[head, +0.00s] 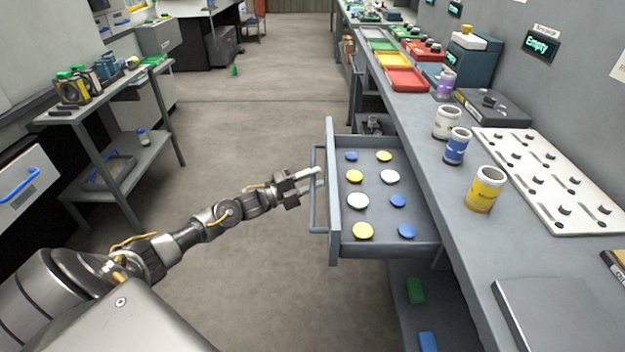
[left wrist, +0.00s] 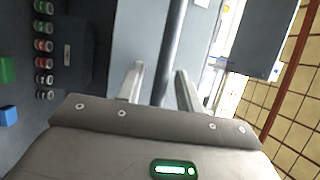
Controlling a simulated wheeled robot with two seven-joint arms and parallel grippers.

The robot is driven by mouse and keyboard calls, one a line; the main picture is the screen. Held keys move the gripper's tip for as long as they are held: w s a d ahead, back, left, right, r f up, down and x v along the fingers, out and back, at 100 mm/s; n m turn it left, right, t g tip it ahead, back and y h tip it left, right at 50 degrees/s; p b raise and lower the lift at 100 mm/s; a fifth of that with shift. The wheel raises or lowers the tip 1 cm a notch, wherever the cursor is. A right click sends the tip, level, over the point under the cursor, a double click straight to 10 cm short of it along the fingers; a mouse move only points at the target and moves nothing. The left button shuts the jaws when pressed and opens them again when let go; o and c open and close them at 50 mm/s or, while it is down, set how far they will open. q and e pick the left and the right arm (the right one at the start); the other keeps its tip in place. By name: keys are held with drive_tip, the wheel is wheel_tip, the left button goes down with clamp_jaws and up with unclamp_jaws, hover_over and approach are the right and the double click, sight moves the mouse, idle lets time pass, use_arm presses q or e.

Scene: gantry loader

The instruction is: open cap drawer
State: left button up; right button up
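The cap drawer (head: 385,243) is pulled out from under the counter in the head view. Several blue, yellow and white round caps lie inside it, spaced apart. Its bar handle (head: 313,215) is on the left-hand front face. My left gripper (head: 314,178) is at this handle. In the left wrist view the handle bar (left wrist: 172,50) passes between the two fingers of my left gripper (left wrist: 160,88). The fingers are apart, with gaps showing beside the bar. My right gripper is not in view.
On the counter (head: 430,190) stand a yellow jar (head: 485,190), a blue jar (head: 456,147) and a white jar (head: 446,123). A white slotted panel (head: 545,180) lies along the wall. Below is a shelf with a green block (head: 415,290). The floor left of the drawer is clear.

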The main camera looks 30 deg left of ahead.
use_arm(q)
drive_tip(key=v, duration=1)
drive_tip(key=shift+s+a, duration=0.25)
drive_tip(key=shift+s, duration=0.05)
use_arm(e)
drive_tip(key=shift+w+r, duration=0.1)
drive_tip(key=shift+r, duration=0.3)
use_arm(q)
drive_tip(key=shift+f, duration=0.1)
